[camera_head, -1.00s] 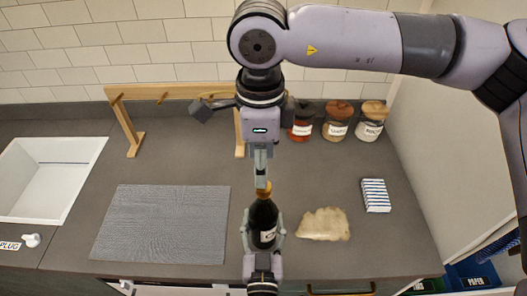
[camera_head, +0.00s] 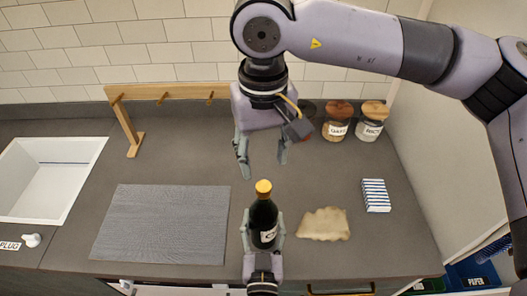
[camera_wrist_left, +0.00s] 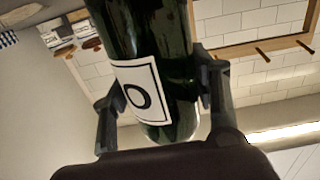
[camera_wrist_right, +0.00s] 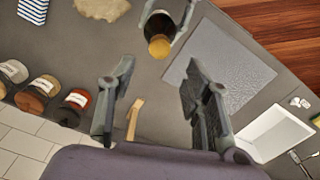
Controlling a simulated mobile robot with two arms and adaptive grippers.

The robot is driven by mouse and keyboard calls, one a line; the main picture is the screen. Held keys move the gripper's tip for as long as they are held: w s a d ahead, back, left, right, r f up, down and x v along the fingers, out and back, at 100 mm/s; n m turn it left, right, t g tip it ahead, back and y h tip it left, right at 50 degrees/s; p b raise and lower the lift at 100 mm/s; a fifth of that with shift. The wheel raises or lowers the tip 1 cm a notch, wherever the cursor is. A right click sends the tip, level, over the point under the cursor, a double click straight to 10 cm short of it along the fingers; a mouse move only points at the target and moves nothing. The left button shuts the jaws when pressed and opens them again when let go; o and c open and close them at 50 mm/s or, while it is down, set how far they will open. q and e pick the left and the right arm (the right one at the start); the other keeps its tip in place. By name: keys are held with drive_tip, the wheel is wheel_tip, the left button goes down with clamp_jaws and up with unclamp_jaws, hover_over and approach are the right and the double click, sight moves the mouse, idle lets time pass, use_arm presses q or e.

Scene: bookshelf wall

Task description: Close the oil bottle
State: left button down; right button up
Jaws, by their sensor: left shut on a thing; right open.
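The oil bottle (camera_head: 263,222) is dark green glass with a white label and stands upright near the counter's front edge. A yellow-orange cap (camera_head: 264,187) sits on its top; the cap also shows in the right wrist view (camera_wrist_right: 159,46). My left gripper (camera_head: 263,235) is shut around the bottle's body, with a finger on each side; the left wrist view shows the bottle (camera_wrist_left: 150,60) between the fingers. My right gripper (camera_head: 262,165) is open and empty above and behind the bottle, apart from the cap.
A grey mat (camera_head: 162,225) lies left of the bottle, with a white sink (camera_head: 45,180) beyond it. A beige cloth-like piece (camera_head: 324,224) and a striped box (camera_head: 376,195) lie to the right. Jars (camera_head: 370,122) and a wooden rack (camera_head: 125,120) stand at the back.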

sight(263, 186)
drive_tip(key=shift+n, duration=0.6)
drive_tip(key=shift+f, duration=3.95)
drive_tip(key=shift+c, duration=0.5)
clamp_jaws()
